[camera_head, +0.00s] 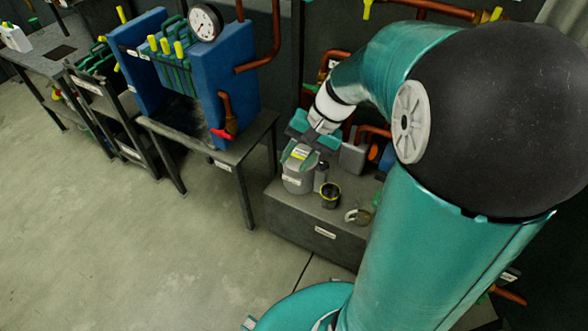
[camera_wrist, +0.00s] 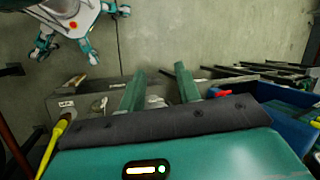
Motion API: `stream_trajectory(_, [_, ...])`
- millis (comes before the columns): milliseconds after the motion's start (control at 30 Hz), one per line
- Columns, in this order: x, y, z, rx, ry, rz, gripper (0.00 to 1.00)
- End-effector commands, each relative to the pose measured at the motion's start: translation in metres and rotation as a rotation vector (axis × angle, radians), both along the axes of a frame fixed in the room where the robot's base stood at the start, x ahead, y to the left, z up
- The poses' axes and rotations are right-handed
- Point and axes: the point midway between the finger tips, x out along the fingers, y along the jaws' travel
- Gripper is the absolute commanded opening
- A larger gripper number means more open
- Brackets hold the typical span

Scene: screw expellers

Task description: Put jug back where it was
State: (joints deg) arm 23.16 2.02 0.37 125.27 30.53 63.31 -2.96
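A pale grey jug (camera_head: 297,180) with a label stands on the low grey bench in the head view. My gripper (camera_head: 300,156) points down at the jug's top, close above it or around its upper part; I cannot tell whether they touch. In the wrist view the two green fingers of my gripper (camera_wrist: 160,70) stand apart, with floor and bench edge showing between their tips. A small whitish patch shows low between the fingers; I cannot tell whether it is part of the jug.
The low grey bench (camera_head: 310,228) also bears a dark cup with a yellow rim (camera_head: 331,195), a small dark bottle (camera_head: 321,173) and a pale ring-shaped item (camera_head: 357,216). Copper pipes (camera_head: 333,63) run behind. A blue machine (camera_head: 228,98) with a gauge stands left. The floor (camera_head: 130,240) in front is clear.

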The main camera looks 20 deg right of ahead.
Motion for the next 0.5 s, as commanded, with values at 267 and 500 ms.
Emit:
stream_trajectory(267, [-0.050, 0.038, 0.056, -0.291, -0.203, 0.241, 0.33])
stream_trajectory(500, [-0.091, 0.055, 0.090, -0.513, -0.409, 0.410, 0.33])
